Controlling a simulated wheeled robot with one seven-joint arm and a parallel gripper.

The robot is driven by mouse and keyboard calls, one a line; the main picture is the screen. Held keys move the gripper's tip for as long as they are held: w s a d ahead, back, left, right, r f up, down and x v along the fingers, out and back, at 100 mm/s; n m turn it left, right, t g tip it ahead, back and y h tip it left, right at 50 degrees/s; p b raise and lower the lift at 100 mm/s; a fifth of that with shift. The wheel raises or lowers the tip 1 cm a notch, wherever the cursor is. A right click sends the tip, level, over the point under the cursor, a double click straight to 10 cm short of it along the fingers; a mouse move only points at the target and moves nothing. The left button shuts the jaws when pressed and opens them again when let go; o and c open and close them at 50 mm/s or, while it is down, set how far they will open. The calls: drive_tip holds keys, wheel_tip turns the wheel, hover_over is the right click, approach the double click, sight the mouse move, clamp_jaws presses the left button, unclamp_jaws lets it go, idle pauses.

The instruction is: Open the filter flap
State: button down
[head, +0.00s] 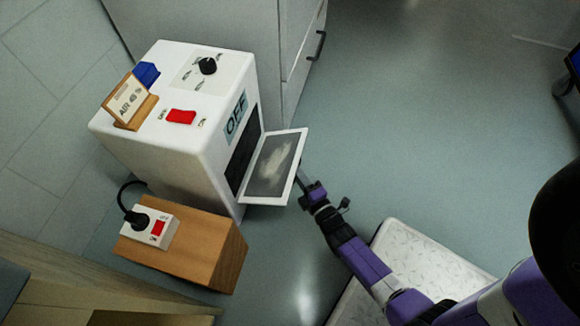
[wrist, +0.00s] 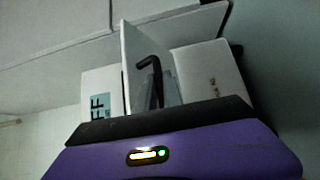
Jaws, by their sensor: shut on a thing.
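The filter flap (head: 273,165) is a white-framed panel with a grey, dusty patch inside. It stands swung out from the white machine (head: 150,130), and the machine's dark opening (head: 240,150) shows behind it. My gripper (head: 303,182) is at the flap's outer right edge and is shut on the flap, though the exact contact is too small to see. In the wrist view the flap (wrist: 130,65) rises nearly edge-on, with a black bent piece (wrist: 152,72) beside it. My fingertips are not clear there.
The machine's top carries a red switch (head: 181,117), a black knob (head: 207,65) and a card on a wooden stand (head: 129,103). A wooden block (head: 190,255) with a plugged socket (head: 150,225) stands in front. Grey drawers (head: 292,60) stand behind.

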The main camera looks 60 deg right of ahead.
drive_tip(key=shift+f+m+t+h+b, duration=0.45)
drive_tip(key=shift+f+m, duration=0.3)
drive_tip(key=shift+f, duration=0.4)
drive_tip(key=shift+f+m+t+h+b, duration=0.25)
drive_tip(key=shift+f+m+t+b, duration=0.15)
drive_tip(key=shift+f+m+t, duration=0.5)
drive_tip(key=shift+f+g, duration=0.25)
drive_tip(key=shift+f, duration=0.05)
drive_tip(key=c, duration=1.8)
unclamp_jaws()
drive_tip(key=shift+o, duration=0.2)
wheel_tip(320, 180, up, 20)
drive_tip(key=p, duration=1.3)
drive_tip(key=shift+p, duration=0.4)
